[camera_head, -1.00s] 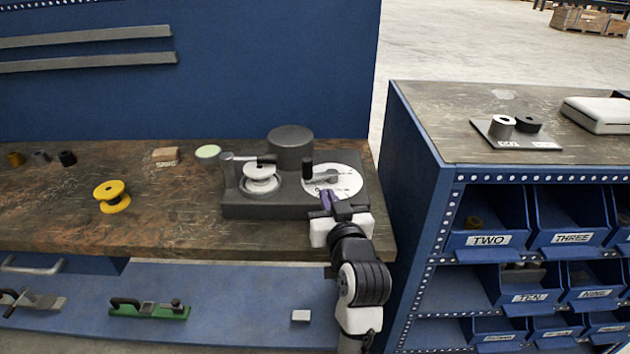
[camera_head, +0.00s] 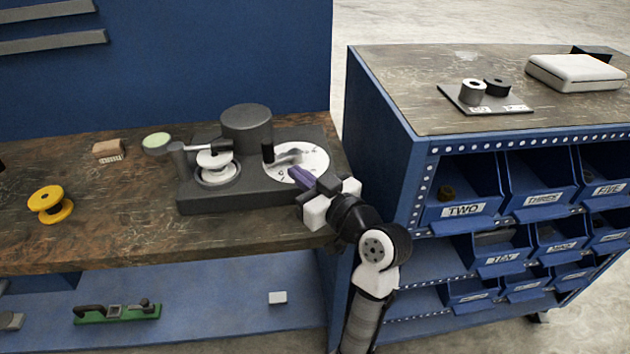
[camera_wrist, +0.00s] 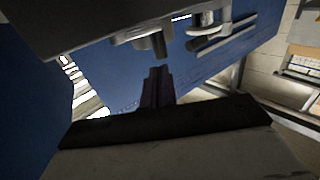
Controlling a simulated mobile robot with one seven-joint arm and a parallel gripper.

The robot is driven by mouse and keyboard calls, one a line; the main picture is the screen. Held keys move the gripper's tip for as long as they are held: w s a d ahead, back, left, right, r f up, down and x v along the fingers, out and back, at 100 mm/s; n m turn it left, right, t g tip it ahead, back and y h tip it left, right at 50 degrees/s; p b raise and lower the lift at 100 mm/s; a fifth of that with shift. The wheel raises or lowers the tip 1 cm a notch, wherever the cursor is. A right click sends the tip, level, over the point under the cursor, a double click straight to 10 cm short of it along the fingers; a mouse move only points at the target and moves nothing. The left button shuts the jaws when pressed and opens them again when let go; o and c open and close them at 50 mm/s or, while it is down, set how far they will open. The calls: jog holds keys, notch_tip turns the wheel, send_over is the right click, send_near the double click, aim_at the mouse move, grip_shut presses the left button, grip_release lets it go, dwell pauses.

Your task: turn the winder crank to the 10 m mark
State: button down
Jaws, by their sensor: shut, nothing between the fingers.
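The winder is a dark grey base (camera_head: 200,198) on the wooden bench. At its right is a white dial (camera_head: 315,160) with small dark marks, too small to read. A grey crank arm (camera_head: 288,156) lies over the dial, with an upright black handle (camera_head: 268,151) at its left end. A white spool (camera_head: 214,160) sits on the left of the base. My gripper (camera_head: 299,177) is shut and empty, its purple fingers at the dial's front edge, right of the handle and apart from it. The shut fingers (camera_wrist: 157,86) also show in the wrist view, below a dark grey overhanging part.
A dark cylinder (camera_head: 246,128) stands behind the dial. A yellow spool (camera_head: 50,204), a small brown block (camera_head: 108,150) and a pale green disc (camera_head: 157,141) are on the bench at left. A blue bin cabinet (camera_head: 385,150) stands close to the right of my arm.

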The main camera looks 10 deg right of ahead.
aim_at(271, 152)
jog(key=p+x, duration=0.1)
jog(key=x, duration=0.5)
jog(key=shift+r+p, duration=0.1)
jog(key=shift+p, duration=0.25)
jog(key=shift+w+a, duration=0.25)
jog(key=shift+w, duration=0.2)
jog(key=shift+w+a+m+t+h, duration=0.2)
jog(key=shift+m+t+h, duration=0.1)
jog(key=shift+h, duration=0.1)
